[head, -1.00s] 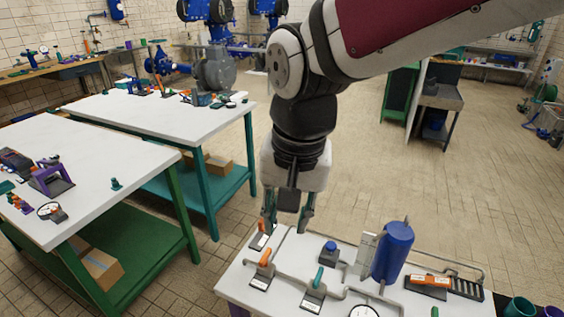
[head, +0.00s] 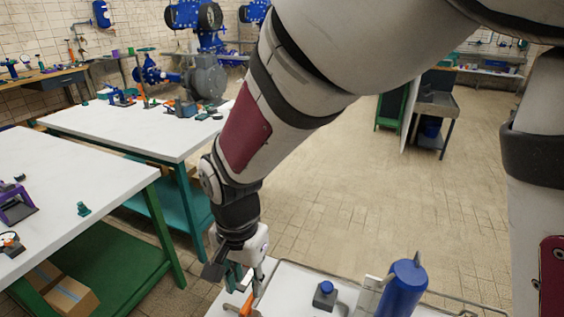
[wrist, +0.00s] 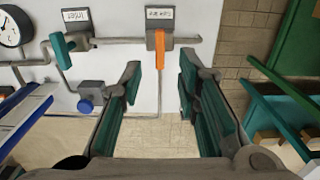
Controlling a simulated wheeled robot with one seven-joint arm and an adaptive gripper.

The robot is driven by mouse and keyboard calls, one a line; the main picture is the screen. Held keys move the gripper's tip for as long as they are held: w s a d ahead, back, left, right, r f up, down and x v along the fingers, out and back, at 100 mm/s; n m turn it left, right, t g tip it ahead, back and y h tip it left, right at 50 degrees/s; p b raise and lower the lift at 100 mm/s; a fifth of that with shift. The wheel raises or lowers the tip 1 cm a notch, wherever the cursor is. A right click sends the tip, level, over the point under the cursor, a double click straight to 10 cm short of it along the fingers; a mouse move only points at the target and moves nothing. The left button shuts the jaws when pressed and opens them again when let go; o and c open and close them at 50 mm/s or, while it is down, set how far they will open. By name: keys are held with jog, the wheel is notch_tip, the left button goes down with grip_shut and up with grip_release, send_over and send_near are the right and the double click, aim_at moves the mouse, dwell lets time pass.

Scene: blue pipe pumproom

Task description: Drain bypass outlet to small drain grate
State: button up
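My gripper (head: 240,277) is low at the left of the front white bench (head: 285,285). Its two teal-padded fingers (wrist: 160,100) are spread with nothing between them. An orange handle (head: 247,303) also shows below the gripper in the head view. Left of it in the wrist view is a teal handle (wrist: 62,50) labelled Inlet. I cannot pick out a small drain grate now.
A blue tank (head: 402,290) and a blue knob (head: 326,287) stand on the front bench. A gauge (wrist: 9,30) and grey pipes lie left of the valves. White-topped benches (head: 150,128) stand at the left. The floor (head: 370,200) at the right is clear.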

aim_at(248, 303)
notch_tip(248, 303, down, 6)
jog(key=shift+f+b, duration=0.1)
jog(key=shift+b, duration=0.2)
grip_shut()
